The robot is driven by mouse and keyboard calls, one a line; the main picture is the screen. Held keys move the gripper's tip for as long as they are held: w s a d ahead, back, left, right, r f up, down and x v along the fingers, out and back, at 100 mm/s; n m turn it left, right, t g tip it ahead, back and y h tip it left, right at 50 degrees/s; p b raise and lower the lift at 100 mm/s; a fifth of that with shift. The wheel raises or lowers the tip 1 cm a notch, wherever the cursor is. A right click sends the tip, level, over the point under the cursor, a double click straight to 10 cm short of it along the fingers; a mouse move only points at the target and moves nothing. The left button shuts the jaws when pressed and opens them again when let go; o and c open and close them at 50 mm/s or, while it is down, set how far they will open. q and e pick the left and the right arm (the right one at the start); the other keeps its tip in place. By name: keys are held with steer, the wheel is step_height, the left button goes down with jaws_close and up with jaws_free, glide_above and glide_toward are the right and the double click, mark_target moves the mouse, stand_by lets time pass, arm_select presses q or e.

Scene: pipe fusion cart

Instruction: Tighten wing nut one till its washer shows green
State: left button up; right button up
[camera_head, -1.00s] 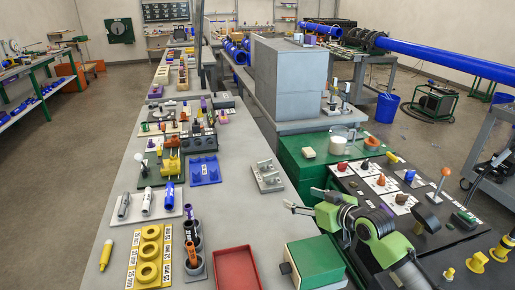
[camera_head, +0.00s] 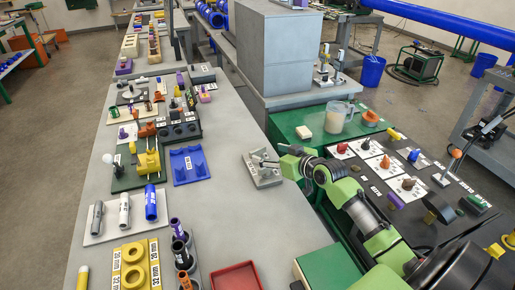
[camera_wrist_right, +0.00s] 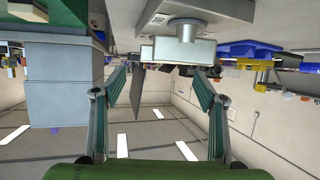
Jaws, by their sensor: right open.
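A small light-grey plate (camera_head: 264,181) with grey metal fittings lies on the grey bench, right of the blue plate. I take the fittings for the wing nuts. I cannot tell which is number one, and no washer colour can be made out. My right gripper (camera_head: 270,159) reaches in from the right over the plate and partly hides its fittings. In the right wrist view its two fingers (camera_wrist_right: 155,95) stand apart with nothing gripped between them. A grey metal cylinder (camera_wrist_right: 186,42) shows beyond the fingertips in that upside-down view. My left gripper is not seen.
A blue plate (camera_head: 188,166) and a black block with round holes (camera_head: 180,131) are left of the grey plate. A green case top (camera_head: 300,121) holding a clear jug (camera_head: 333,117) is to the right. The bench in front of the plate is clear down to the red tray (camera_head: 236,277).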

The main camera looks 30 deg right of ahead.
mark_target(259, 150)
steer(key=x, duration=0.6)
steer(key=shift+x, duration=1.05)
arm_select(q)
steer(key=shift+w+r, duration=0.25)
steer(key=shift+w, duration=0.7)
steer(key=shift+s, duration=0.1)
